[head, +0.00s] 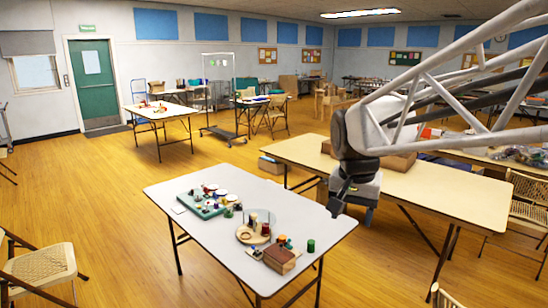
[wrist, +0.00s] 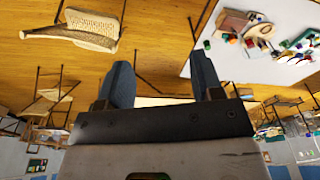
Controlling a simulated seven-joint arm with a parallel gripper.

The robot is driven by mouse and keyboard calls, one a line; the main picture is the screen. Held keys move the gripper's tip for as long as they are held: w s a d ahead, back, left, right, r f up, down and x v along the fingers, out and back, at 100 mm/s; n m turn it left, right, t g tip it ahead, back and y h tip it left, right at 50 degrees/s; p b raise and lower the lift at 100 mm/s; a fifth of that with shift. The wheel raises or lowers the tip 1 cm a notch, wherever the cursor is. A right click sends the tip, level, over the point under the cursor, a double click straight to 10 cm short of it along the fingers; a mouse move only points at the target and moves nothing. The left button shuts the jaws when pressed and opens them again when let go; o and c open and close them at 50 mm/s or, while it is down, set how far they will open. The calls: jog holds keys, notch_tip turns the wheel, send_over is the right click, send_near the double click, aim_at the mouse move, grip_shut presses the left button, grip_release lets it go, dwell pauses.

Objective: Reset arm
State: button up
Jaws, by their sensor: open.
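My gripper (head: 338,204) hangs at the end of my arm, over the right end of the near white table (head: 190,240) in the head view. In the wrist view my gripper (wrist: 162,72) shows two dark fingers spread apart, with nothing between them. On the near table stand a green tray (head: 184,199) with small items, a round wooden tray (head: 243,236) with small items, and a brown box (head: 279,260). These items are apart from my gripper. The wrist view is upside down and shows part of this table (wrist: 205,74) at upper right.
A long cream table (head: 440,190) stands behind and right of my gripper. Folding chairs stand at the left (head: 40,270) and right (head: 530,200) in the head view. A farther table (head: 165,112) stands near the green door (head: 93,85). Wooden floor is open left of the near table.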

jog(key=s+d+f+n, duration=0.1)
jog(key=s+f, duration=0.3)
jog(key=s, duration=0.6)
jog(key=s+d+f+n+t, duration=0.1)
jog(key=s+f+n, duration=0.2)
jog(key=s, duration=0.7)
jog(key=shift+f+n, duration=0.3)
jog(key=shift+f, duration=0.5)
jog(key=shift+d, duration=0.1)
